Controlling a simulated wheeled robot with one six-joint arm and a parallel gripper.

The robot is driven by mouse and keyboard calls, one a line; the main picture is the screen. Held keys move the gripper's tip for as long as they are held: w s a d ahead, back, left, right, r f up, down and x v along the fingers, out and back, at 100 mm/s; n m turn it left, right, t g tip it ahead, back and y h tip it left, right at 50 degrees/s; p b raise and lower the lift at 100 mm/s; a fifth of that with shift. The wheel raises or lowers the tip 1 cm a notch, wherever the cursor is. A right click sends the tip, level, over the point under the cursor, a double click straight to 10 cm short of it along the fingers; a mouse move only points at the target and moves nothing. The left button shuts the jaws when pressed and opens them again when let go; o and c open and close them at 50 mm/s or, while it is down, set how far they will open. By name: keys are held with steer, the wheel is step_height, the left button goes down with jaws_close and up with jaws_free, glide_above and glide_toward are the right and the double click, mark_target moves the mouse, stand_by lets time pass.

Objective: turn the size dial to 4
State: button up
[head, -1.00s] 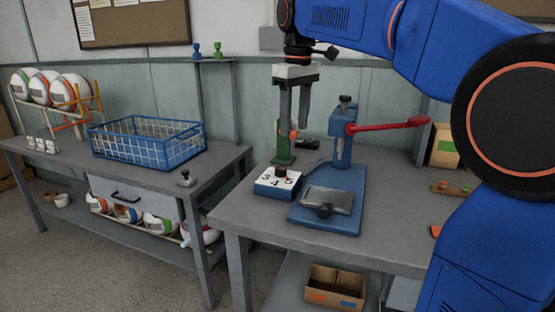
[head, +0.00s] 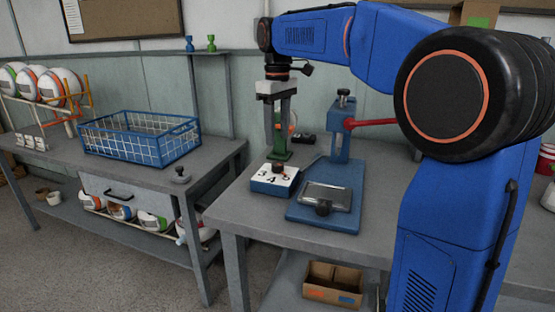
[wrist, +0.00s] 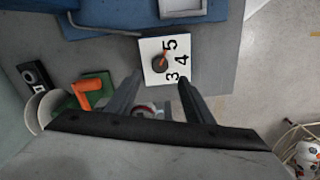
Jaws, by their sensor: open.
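The size dial is a dark round knob (wrist: 160,62) on a white plate marked 3, 4 and 5 (wrist: 180,50), on top of a small blue box (head: 268,186) on the right-hand workbench. My gripper (head: 277,142) hangs pointing down above and behind the dial, open and empty. In the wrist view its two fingers (wrist: 160,82) reach toward the plate, with the knob just beyond and between their tips, apart from them.
A blue press (head: 325,190) with a red lever (head: 372,122) stands right of the dial. A green stand with an orange part (wrist: 90,85) is close beside the fingers. A blue wire basket (head: 140,138) sits on the left bench (head: 215,152). The bench front before the dial is clear.

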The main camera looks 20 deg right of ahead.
mark_target(278, 164)
step_height(278, 164, down, 9)
steer(key=shift+r, duration=0.1)
stand_by(0.3)
steer(key=c, duration=1.1)
